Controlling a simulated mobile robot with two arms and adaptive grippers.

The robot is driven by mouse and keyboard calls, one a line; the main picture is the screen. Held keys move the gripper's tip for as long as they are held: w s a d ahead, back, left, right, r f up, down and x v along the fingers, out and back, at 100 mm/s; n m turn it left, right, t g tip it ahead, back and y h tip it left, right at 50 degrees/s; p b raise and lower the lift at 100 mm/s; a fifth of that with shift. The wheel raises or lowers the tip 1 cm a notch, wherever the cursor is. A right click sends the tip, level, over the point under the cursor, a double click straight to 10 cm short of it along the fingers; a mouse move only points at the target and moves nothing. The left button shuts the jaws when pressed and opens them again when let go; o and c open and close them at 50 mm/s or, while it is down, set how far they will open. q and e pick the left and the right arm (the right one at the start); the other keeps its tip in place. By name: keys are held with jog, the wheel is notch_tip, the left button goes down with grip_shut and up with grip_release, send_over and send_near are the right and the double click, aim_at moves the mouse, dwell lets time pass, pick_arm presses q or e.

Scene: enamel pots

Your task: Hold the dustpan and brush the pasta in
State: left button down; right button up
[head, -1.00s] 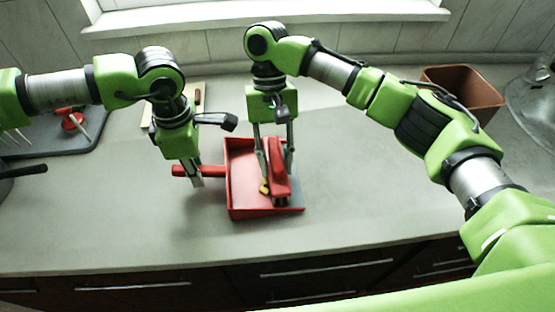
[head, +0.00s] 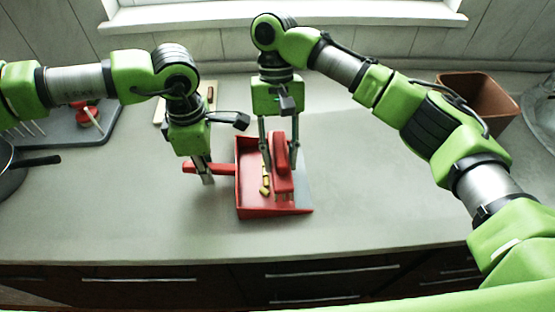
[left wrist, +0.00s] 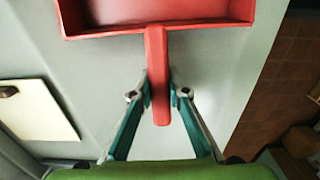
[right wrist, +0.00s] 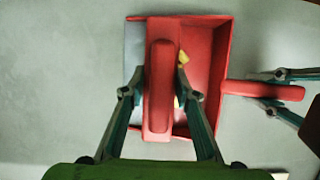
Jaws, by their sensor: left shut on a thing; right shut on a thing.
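The red dustpan (head: 248,205) lies on the grey counter, its grey lip toward the right. My left gripper (head: 207,178) is shut on its handle (left wrist: 158,85), left of the pan. My right gripper (head: 279,160) is shut on the red brush (head: 282,172) and holds it over the pan; it also shows in the right wrist view (right wrist: 160,95). Yellow pasta pieces (head: 265,180) lie in the pan just left of the brush. In the right wrist view the brush partly hides the pan floor and pasta (right wrist: 183,57).
A wooden board (head: 162,113) lies behind my left gripper. A dark tray (head: 75,128) with red-and-white items and a dark pan (head: 8,165) are at the left. A brown bin (head: 480,95) stands at the back right. The counter right of the dustpan is clear.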

jog(key=shift+d+r, duration=0.3)
jog(key=shift+r, duration=0.5)
jog(key=shift+d+r, duration=0.25)
jog(key=shift+r, duration=0.5)
pick_arm(q)
jog(key=c, duration=1.9)
grip_release()
